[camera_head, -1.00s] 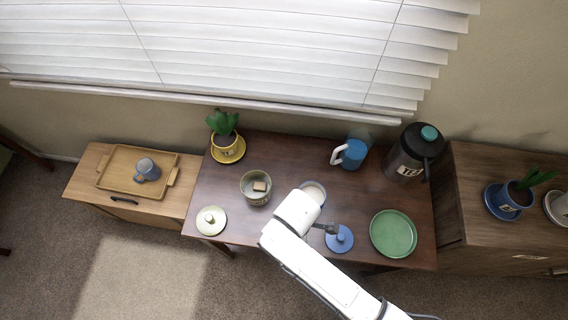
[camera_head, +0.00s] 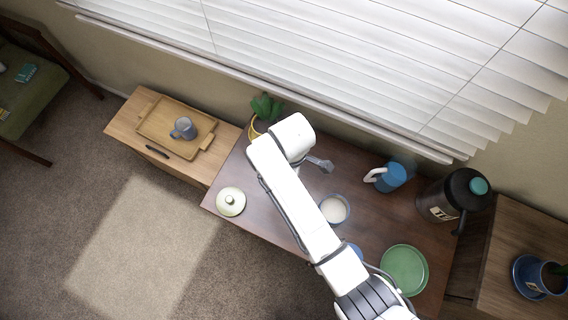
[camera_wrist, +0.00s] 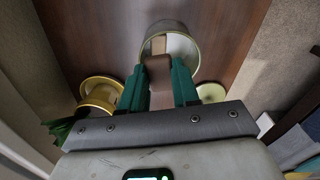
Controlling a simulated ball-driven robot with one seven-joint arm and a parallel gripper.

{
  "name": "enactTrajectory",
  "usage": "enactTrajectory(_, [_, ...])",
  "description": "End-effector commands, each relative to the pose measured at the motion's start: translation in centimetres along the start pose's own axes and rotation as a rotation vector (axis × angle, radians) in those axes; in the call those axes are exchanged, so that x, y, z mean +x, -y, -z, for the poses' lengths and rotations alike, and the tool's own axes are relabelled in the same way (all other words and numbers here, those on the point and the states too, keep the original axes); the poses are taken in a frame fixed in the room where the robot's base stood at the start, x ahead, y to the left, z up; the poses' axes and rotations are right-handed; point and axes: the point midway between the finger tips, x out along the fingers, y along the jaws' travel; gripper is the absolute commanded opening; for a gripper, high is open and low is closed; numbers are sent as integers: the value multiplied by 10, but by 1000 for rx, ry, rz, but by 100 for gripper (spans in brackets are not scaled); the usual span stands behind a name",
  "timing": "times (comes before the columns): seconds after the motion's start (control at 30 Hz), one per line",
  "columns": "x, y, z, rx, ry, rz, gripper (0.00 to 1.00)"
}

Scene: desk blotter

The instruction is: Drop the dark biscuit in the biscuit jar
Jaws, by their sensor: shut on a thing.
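My gripper (camera_wrist: 159,82) has green fingers shut on a brown block, the dark biscuit (camera_wrist: 158,70), in the wrist view. Just beyond it lies the open round biscuit jar (camera_wrist: 190,50), with a lighter tan biscuit (camera_wrist: 158,45) visible inside. The held biscuit overlaps the jar's near rim in the picture; I cannot tell its height above it. In the head view my white arm hides the jar, the held biscuit and the fingertips. The pale lid (camera_head: 230,201) lies on the desk at the left; it also shows in the wrist view (camera_wrist: 212,93).
A bowl with white contents (camera_head: 334,209), a blue mug (camera_head: 391,176), a dark flask (camera_head: 452,196) and a green plate (camera_head: 404,269) occupy the desk's right. A wooden tray (camera_head: 160,118) holds a grey mug (camera_head: 184,128).

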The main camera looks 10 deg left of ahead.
Motion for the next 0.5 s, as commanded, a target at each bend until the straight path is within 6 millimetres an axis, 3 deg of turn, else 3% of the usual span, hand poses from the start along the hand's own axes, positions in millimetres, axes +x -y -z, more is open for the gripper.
enactTrajectory(0.2, [31, 0, 0, -1, 0, 0, 2])
enactTrajectory(0.5, [42, 0, 0, 0, 0, -1, 2])
